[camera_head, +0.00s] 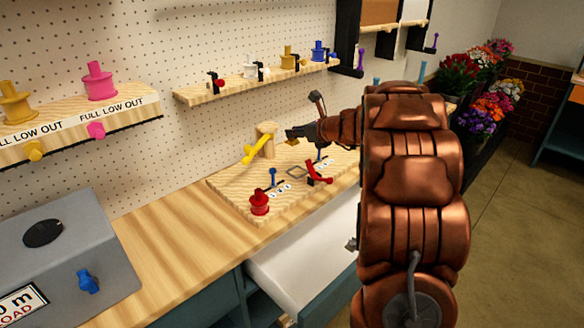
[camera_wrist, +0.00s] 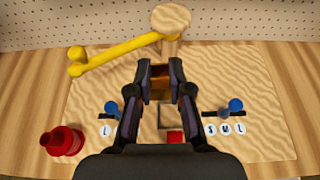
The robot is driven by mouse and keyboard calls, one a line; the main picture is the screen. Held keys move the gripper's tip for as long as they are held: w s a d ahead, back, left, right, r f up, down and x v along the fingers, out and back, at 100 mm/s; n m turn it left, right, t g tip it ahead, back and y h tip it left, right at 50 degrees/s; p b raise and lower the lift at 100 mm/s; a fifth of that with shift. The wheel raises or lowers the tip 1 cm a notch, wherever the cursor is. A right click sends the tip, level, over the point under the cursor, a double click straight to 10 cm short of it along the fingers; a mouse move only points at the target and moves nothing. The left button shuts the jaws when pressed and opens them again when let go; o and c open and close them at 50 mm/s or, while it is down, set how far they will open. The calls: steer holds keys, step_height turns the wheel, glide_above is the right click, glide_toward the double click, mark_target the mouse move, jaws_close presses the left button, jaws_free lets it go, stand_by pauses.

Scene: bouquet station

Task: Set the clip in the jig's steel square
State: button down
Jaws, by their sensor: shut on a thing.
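My gripper (camera_wrist: 160,82) is shut on a small gold-brown piece (camera_wrist: 160,88), which appears to be the clip. It also shows as a gold-brown spot (camera_head: 292,142) at the fingertips in the head view; its shape is mostly hidden by the fingers. The jig is a pale wooden board (camera_head: 232,187) on the bench. Its steel square (camera_head: 296,172) is a thin grey outline lying flat on the board. In the wrist view the square (camera_wrist: 162,117) is partly hidden between my fingers. My gripper is above the board, and the held piece is apart from the square.
A yellow arm (camera_head: 256,149) on a wooden post (camera_head: 267,130) stands behind the square. A red lever-like part (camera_head: 319,174) is beside the square, a red knob (camera_head: 259,203) at the front left. Blue-topped pegs (camera_head: 272,173) flank it. An open drawer (camera_head: 300,250) juts out below.

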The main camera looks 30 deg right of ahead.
steer(key=shift+w+d+f, duration=0.1)
steer(key=shift+d+f, duration=0.05)
steer(key=shift+d, duration=0.5)
steer(key=shift+d+f, duration=0.15)
steer(key=shift+f, duration=0.2)
step_height(320, 180, down, 8)
steer(key=shift+d+f, duration=0.15)
steer(key=shift+f, duration=0.45)
steer(key=shift+f+b, duration=0.4)
steer(key=shift+f, duration=0.25)
steer(key=c, duration=1.1)
jaws_free()
steer(key=shift+f, duration=0.15)
